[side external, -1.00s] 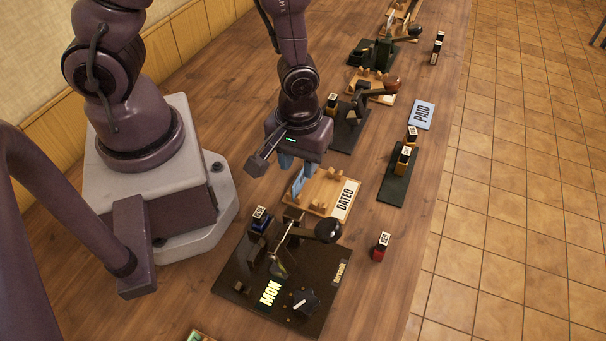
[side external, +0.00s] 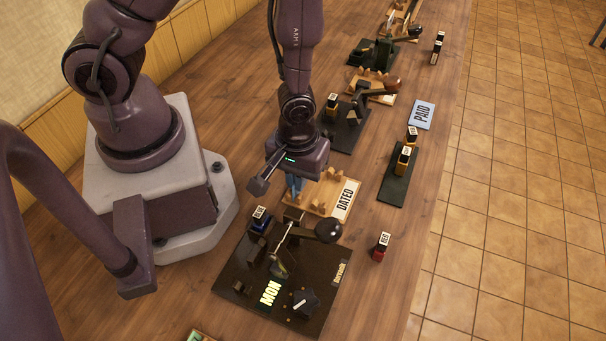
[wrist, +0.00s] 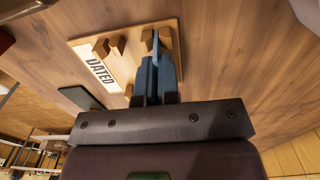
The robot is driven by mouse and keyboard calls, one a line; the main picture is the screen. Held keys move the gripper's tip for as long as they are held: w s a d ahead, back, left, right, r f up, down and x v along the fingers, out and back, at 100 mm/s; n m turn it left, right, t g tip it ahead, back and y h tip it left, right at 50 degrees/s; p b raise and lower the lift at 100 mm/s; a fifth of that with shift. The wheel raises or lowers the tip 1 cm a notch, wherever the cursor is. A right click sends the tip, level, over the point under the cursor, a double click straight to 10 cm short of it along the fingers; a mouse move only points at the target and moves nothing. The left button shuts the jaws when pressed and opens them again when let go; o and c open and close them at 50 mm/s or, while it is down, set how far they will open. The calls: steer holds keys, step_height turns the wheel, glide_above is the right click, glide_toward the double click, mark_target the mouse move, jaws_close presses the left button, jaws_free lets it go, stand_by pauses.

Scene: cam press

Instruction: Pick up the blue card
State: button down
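The blue card (wrist: 155,44) shows in the wrist view as a thin, pale blue upright edge at the wooden DATED holder (wrist: 106,60). My gripper (wrist: 157,62) has its blue-grey fingers at the card, one on each side of its line and close together. I cannot tell whether they touch it. In the side view my gripper (side external: 294,188) points down at the left end of the DATED holder (side external: 345,199). The card is hidden there behind the fingers or merged with them.
A dark press board (side external: 235,285) with a ball-ended lever (side external: 328,230) stands just in front of the holder. A red stamp (side external: 381,247) is to its right. A pale blue PAID plate (side external: 421,115) lies further back. Bare wood lies right of the holder.

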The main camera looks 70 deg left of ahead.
steer(key=shift+r, duration=0.1)
step_height(320, 180, up, 9)
steer(key=shift+f, duration=0.1)
steer(key=shift+a+r, duration=0.1)
steer(key=shift+r, duration=0.2)
steer(key=w+a+f, duration=0.2)
steer(key=w+a, duration=1)
steer(key=shift+w+a, duration=0.15)
steer(key=shift+w, duration=0.05)
steer(key=shift+f, duration=0.1)
